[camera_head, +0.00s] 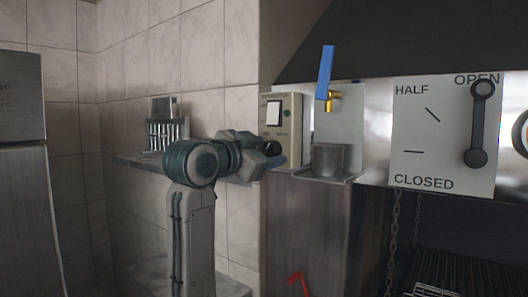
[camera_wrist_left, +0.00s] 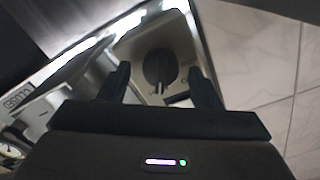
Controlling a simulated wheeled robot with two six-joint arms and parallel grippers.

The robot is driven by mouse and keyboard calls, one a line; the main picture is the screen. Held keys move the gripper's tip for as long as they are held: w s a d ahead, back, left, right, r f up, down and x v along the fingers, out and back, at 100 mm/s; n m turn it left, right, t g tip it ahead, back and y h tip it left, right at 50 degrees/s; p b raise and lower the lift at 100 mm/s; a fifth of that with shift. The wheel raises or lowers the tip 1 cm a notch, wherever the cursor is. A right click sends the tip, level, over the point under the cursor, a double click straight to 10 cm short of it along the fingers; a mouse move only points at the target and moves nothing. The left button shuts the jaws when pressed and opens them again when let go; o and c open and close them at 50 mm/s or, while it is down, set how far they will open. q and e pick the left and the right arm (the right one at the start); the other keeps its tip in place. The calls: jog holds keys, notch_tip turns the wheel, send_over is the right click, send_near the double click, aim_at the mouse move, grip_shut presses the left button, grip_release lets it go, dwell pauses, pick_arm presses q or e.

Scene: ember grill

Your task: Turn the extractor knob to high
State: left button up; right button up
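My left gripper (camera_head: 268,158) is in front of the panel's lower part and hides much of the knob in the head view. In the wrist view its two dark fingers are apart, one on each side of the knob. I cannot tell whether they touch it. Small panel lettering is unreadable.
A metal cup (camera_head: 330,160) stands on a small shelf right of the panel, below a blue-handled tap (camera_head: 325,75). Further right is a damper board (camera_head: 425,130) marked OPEN, HALF and CLOSED, its lever at OPEN. A wall shelf (camera_head: 135,163) holds a metal rack.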

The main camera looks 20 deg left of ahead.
pick_arm(q)
jog(key=shift+s+a+b, duration=0.15)
jog(key=shift+s+b, duration=0.15)
jog(key=shift+s, duration=0.05)
jog(key=b+v, duration=0.4)
jog(key=v, duration=0.6)
jog(key=shift+b, duration=0.3)
